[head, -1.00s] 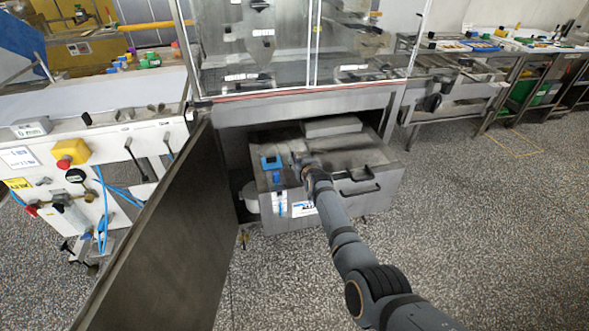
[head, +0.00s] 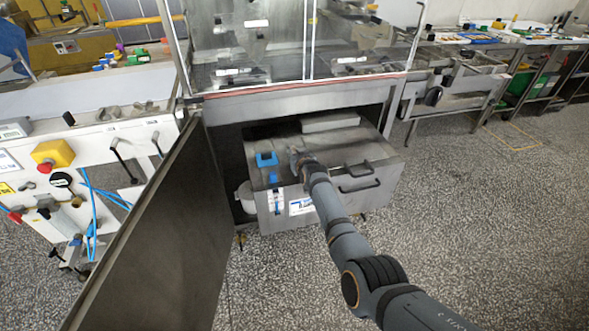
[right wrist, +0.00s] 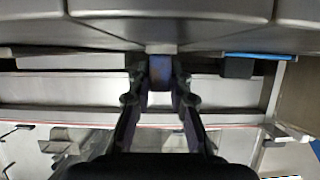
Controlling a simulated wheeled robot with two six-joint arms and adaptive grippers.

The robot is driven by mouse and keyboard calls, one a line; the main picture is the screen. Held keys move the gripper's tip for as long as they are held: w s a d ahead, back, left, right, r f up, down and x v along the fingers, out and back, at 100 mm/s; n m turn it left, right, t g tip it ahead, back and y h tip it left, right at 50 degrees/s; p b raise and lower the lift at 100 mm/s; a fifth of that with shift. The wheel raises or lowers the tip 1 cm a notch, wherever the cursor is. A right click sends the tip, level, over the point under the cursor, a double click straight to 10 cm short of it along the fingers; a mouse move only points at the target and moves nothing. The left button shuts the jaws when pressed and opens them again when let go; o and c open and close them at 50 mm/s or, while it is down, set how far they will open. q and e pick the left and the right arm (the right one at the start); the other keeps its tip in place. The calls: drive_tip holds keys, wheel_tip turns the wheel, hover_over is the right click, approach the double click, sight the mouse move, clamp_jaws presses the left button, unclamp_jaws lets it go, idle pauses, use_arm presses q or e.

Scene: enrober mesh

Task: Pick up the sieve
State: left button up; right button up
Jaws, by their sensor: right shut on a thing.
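The sieve's underside and any contact with the tank are hidden. My left gripper is not in view.
The tank stands under the machine (head: 290,104) in an open bay. A metal door (head: 150,235) swings out at its left. A white cabinet (head: 100,146) with knobs and blue hoses stands further left. The speckled floor (head: 480,240) at the right is clear.

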drive_tip(key=shift+s, duration=0.1)
clamp_jaws()
drive_tip(key=shift+r, duration=0.15)
drive_tip(key=shift+r+p, duration=0.55)
drive_tip(key=shift+p, duration=0.1)
wheel_tip(320, 180, up, 32)
drive_tip(key=p, duration=2.9)
drive_tip(key=shift+r, duration=0.1)
